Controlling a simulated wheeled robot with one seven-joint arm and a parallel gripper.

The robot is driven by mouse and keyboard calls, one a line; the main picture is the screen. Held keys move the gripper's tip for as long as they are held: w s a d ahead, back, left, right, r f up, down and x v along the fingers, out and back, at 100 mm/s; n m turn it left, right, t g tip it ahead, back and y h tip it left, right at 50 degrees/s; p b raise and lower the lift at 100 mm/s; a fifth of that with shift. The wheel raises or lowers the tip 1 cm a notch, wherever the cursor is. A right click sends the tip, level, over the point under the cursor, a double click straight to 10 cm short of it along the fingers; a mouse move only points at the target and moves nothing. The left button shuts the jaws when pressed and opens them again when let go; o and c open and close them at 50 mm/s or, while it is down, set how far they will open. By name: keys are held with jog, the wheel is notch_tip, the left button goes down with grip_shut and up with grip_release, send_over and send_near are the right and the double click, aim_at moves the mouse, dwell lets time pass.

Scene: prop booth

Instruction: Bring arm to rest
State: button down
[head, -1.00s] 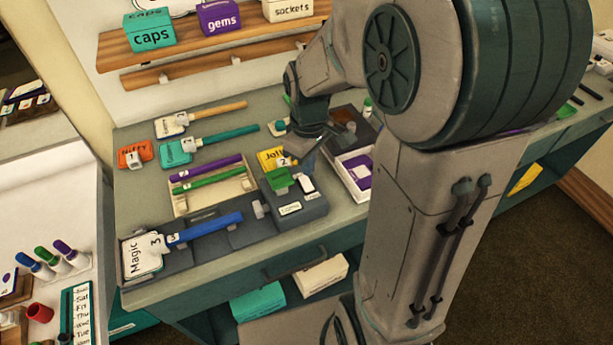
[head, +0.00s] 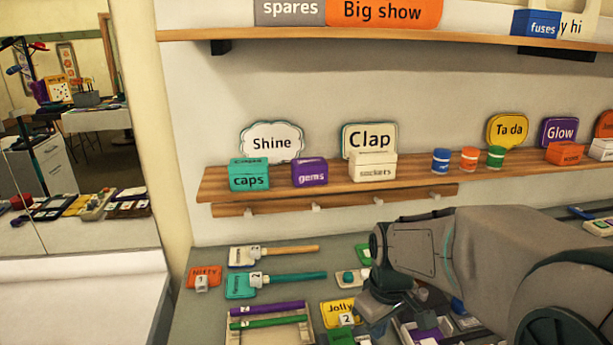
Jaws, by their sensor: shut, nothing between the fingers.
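My gripper (head: 382,305) hangs from the wrist of my arm at the lower right of the head view, low over the bench. Its fingers are small and partly dark here, and they show shut with nothing held. It is just right of the yellow Jolly card (head: 339,311); I cannot tell whether it touches anything. My forearm reaches in from the right edge and hides part of the bench.
The bench (head: 207,318) holds a teal-handled sign (head: 290,277), a wooden-handled sign (head: 290,250), an orange card (head: 204,276) and a tray (head: 237,332) with purple and green sticks. A wooden shelf (head: 330,196) with boxes is behind; a mirror (head: 70,160) stands left.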

jog(key=s+r+m+t, duration=0.2)
jog(key=s+r+m, duration=0.3)
jog(key=s, duration=0.5)
jog(key=shift+m+t, duration=0.3)
jog(key=shift+m, duration=0.2)
jog(key=shift+r, duration=0.1)
